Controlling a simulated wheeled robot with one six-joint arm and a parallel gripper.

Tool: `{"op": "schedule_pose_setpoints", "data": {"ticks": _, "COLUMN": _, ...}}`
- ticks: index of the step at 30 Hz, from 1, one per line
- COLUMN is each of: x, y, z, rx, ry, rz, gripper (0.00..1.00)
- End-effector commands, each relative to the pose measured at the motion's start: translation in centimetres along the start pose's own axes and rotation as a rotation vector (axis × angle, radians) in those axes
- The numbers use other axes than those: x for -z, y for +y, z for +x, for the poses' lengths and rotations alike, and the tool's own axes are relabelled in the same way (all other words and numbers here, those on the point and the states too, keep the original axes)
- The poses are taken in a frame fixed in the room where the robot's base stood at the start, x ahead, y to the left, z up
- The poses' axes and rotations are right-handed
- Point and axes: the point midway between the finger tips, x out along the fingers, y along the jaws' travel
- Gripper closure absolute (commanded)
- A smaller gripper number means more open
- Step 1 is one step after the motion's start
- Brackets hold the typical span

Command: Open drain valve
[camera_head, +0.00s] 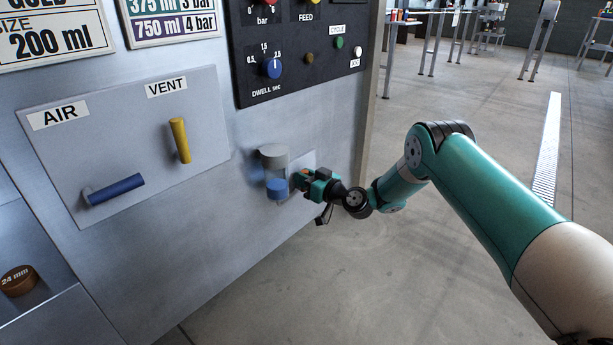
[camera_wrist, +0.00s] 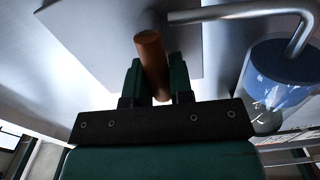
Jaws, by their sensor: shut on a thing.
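An orange-brown cylindrical handle (camera_wrist: 150,48), taken as the drain valve's, stands between the two green fingers of my gripper (camera_wrist: 156,78) in the wrist view. The fingers are shut on it. Its far end points up toward a pale plate. In the head view my gripper (camera_head: 301,181) is at a small plate on the machine front, just right of a grey and blue container (camera_head: 276,187). The handle is mostly hidden there by the gripper.
In the wrist view a bent metal pipe (camera_wrist: 235,12) runs to a blue-sided container (camera_wrist: 283,75) close at right. Left on the machine are a blue AIR lever (camera_head: 117,188) and a yellow VENT lever (camera_head: 180,140). A control panel (camera_head: 290,85) is above. Floor at right is open.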

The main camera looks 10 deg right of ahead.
Motion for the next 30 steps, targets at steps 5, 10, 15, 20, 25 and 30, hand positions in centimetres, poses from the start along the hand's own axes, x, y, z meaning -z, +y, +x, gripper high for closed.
{"op": "schedule_pose_setpoints", "data": {"ticks": 5, "x": -0.04, "y": -0.19, "z": -0.04, "rx": -0.003, "ry": -0.001, "rz": -0.068, "gripper": 1.00}}
{"op": "schedule_pose_setpoints", "data": {"ticks": 10, "x": -0.07, "y": -0.30, "z": -0.05, "rx": -0.003, "ry": -0.001, "rz": -0.099, "gripper": 1.00}}
{"op": "schedule_pose_setpoints", "data": {"ticks": 15, "x": -0.08, "y": -0.32, "z": -0.05, "rx": -0.003, "ry": -0.001, "rz": -0.108, "gripper": 1.00}}
{"op": "schedule_pose_setpoints", "data": {"ticks": 20, "x": -0.09, "y": -0.32, "z": -0.05, "rx": -0.003, "ry": -0.001, "rz": -0.108, "gripper": 1.00}}
{"op": "schedule_pose_setpoints", "data": {"ticks": 25, "x": -0.09, "y": -0.33, "z": -0.04, "rx": -0.002, "ry": -0.001, "rz": -0.108, "gripper": 0.68}}
{"op": "schedule_pose_setpoints", "data": {"ticks": 30, "x": -0.07, "y": -0.39, "z": -0.01, "rx": -0.001, "ry": -0.001, "rz": -0.106, "gripper": 0.54}}
